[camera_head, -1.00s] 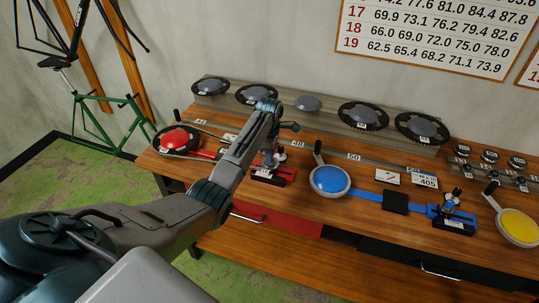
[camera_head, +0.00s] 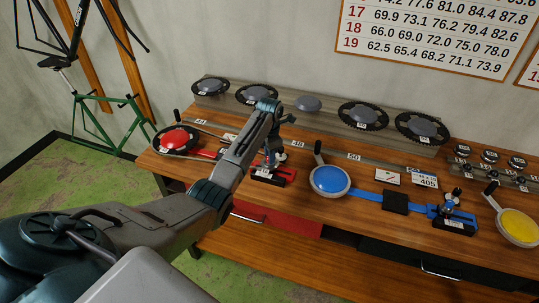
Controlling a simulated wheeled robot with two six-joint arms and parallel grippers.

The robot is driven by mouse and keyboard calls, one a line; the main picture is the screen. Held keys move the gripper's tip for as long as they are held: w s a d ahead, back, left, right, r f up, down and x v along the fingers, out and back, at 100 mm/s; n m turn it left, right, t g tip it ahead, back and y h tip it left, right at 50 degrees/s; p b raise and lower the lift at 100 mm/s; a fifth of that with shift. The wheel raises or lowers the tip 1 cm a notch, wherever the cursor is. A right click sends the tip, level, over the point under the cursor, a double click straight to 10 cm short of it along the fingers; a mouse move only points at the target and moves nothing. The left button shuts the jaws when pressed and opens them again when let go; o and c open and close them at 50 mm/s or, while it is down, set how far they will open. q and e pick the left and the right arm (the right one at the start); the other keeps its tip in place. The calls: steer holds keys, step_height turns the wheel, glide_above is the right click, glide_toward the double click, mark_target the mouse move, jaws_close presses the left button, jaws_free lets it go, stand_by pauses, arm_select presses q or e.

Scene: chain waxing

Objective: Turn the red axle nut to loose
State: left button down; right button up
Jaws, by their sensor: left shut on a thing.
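The red jig's axle stand (camera_head: 283,175) is on the wooden bench, just left of the middle of the view. My left arm reaches over the bench to it, and my left gripper (camera_head: 273,156) is at the top of this stand, pointing down. It is shut on the red axle nut, which is mostly hidden by the gripper and too small to read. The red disc (camera_head: 175,139) with its crank is at the left end of the same jig. A small white label is on the stand's base. My right gripper is not in view.
A blue disc (camera_head: 330,180) with a crank and a blue axle stand (camera_head: 453,215) are to the right. A yellow disc (camera_head: 519,226) is at the right edge. Several dark chainrings line the back shelf (camera_head: 330,120). Small knobs stand at the back right.

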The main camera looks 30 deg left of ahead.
arm_select(q)
steer(key=shift+w+a+r, duration=0.1)
steer(key=shift+r, duration=0.05)
steer(key=c, duration=1.3)
jaws_free()
steer(key=shift+o, duration=0.3)
step_height(320, 180, up, 8)
steer(key=b, duration=0.3)
steer(key=shift+b, duration=0.3)
step_height(320, 180, up, 3)
steer(key=shift+f+p, duration=0.15)
steer(key=shift+p, duration=0.5)
